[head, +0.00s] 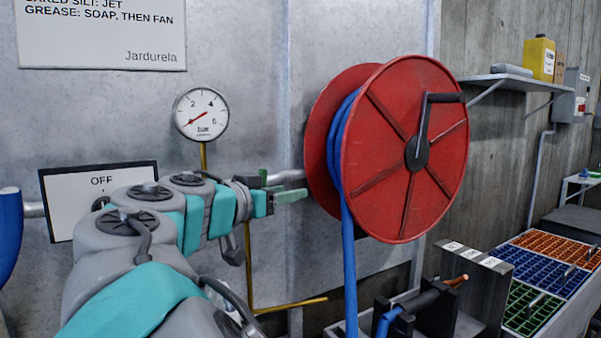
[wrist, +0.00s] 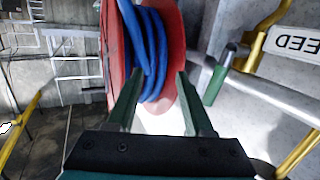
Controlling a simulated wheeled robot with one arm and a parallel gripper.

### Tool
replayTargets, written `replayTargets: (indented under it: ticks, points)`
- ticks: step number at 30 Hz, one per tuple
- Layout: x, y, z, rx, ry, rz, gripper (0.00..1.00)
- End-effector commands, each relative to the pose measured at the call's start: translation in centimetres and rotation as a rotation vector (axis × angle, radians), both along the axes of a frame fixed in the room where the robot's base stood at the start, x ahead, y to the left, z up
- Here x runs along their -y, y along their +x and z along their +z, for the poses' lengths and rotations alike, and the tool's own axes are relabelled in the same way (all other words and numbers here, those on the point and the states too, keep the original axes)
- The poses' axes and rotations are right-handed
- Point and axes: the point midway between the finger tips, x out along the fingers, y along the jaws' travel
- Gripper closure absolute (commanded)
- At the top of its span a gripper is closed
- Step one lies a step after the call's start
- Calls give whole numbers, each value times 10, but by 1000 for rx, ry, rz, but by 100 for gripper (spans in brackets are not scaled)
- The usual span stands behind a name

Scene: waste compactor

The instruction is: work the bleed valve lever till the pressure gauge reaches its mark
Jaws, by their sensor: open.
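The pressure gauge (head: 201,114) hangs on the grey wall in the head view. Its red needle points to the lower left, at the low end of the scale; I cannot make out a target mark. My gripper (head: 282,188) is open and empty in front of the wall, left of the hose reel. In the wrist view its two fingers (wrist: 158,76) stand apart with nothing between them. A green-gripped lever (wrist: 216,84), probably the bleed lever, is right of the fingers and apart from them. A partly cut-off label reading "EED" (wrist: 295,45) is near it.
A red hose reel (head: 410,150) with blue hose stands just right of my gripper. A silver pipe (wrist: 265,97) runs beside the lever. An "OFF" panel (head: 70,200) is at left. A brass pipe (head: 290,306) sticks out below.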

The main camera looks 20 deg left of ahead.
Motion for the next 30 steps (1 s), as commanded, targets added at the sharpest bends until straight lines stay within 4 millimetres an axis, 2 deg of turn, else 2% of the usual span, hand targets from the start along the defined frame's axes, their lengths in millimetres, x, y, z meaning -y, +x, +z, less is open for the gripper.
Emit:
replayTargets:
  ticks: [1,3,7,11,24,30]
  points:
    - [-28,-13,9,42,22,45,48]
    - [-54,-27,16,83,48,85,48]
    - [-76,-39,23,120,75,124,48]
    - [-78,-32,25,124,82,128,48]
    - [-71,29,25,122,79,124,48]
    - [-71,37,24,124,77,126,48]
